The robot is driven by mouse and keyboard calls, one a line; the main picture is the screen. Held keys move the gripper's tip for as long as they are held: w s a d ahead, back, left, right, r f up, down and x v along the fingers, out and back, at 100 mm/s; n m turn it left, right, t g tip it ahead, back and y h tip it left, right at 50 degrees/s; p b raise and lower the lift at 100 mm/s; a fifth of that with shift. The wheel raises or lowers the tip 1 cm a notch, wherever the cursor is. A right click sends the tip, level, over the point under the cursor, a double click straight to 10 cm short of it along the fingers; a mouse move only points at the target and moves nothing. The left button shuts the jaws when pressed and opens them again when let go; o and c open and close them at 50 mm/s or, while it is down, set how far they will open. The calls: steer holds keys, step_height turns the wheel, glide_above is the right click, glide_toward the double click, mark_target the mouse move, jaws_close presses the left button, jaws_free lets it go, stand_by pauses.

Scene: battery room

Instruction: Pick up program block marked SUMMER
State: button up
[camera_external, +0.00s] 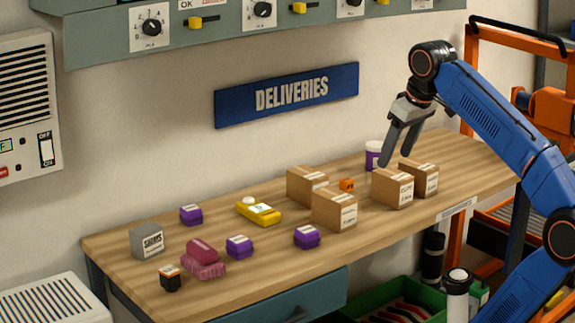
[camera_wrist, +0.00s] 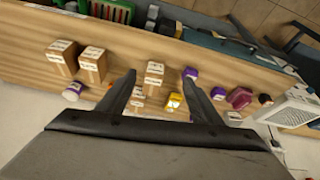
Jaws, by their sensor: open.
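Several small purple blocks lie on the wooden bench: one at the back left (camera_external: 191,214), one in the middle (camera_external: 239,246) and one nearer the front edge (camera_external: 307,236). Their markings are too small to read, so I cannot tell which, if any, says SUMMER. Two purple blocks show in the wrist view, one by the right finger (camera_wrist: 190,72) and one farther right (camera_wrist: 218,93).
Cardboard boxes (camera_external: 334,210) and a purple-and-white tub (camera_external: 373,155) stand on the bench (camera_external: 275,267). A yellow device (camera_external: 258,211), a pink brush-like item (camera_external: 204,262), a grey box (camera_external: 147,241) and a small dark block (camera_external: 170,279) lie left. A control panel overhangs the back.

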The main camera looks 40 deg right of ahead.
steer(key=w+a+n+g, duration=0.2)
steer(key=w+a+n, duration=0.3)
steer(key=w+n, duration=0.25)
steer(key=n+g, duration=0.2)
steer(key=n, duration=0.6)
glide_above(307, 230)
steer(key=f, duration=1.7)
steer(key=shift+w+f, duration=0.3)
steer(key=shift+w, duration=0.05)
steer(key=shift+s+f, duration=0.15)
steer(key=shift+f, duration=1.15)
steer(key=shift+s+f, duration=0.1)
steer(key=shift+f, duration=1.2)
steer(key=shift+c, duration=0.3)
steer(key=c, duration=1.1)
steer(key=shift+r, duration=0.15)
